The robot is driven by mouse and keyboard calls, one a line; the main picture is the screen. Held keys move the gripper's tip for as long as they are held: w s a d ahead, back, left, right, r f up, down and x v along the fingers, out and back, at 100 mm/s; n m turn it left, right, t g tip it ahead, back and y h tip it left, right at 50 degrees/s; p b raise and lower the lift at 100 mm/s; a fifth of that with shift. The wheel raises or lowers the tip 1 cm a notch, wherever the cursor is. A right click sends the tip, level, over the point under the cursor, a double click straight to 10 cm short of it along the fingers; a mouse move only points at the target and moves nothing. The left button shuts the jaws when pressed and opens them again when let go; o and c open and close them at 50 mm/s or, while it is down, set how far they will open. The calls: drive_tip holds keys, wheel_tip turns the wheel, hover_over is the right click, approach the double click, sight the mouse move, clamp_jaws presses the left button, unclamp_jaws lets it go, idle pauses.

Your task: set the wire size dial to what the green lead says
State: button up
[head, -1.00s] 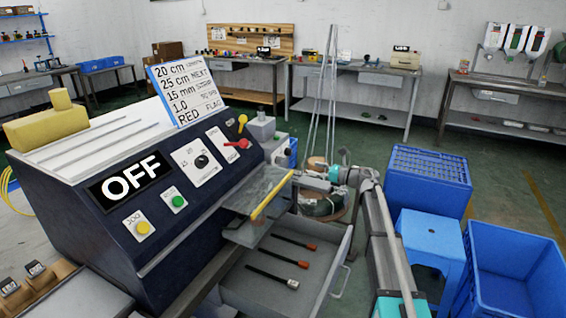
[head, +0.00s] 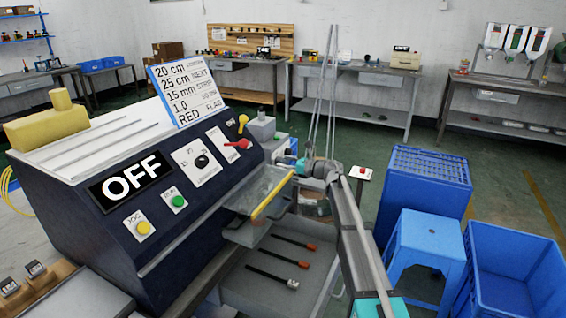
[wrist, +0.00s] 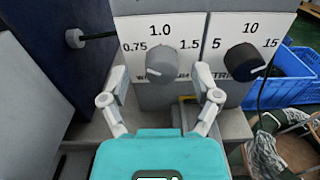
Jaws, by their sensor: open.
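The wire size dial is a grey round knob (wrist: 158,62) on a white plate marked 0.75, 1.0 and 1.5, ahead in the wrist view. A card (head: 188,92) on the machine reads 20 cm, 25 cm NEXT, 15 mm STRIP, 1.0 and RED FLAG. I cannot identify a green lead.
A black knob (wrist: 244,61) marked 5, 10, 15 sits close on the right. A black rod with a grey end (wrist: 75,38) juts out at left. The machine display (head: 131,182) reads OFF. Blue crates (head: 427,182) stand at right.

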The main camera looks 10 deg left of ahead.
drive_tip(key=shift+w+a, duration=0.25)
drive_tip(key=shift+a, duration=0.35)
drive_tip(key=c, duration=1)
drive_tip(key=shift+d, duration=0.4)
clamp_jaws()
drive_tip(key=shift+a, duration=0.35)
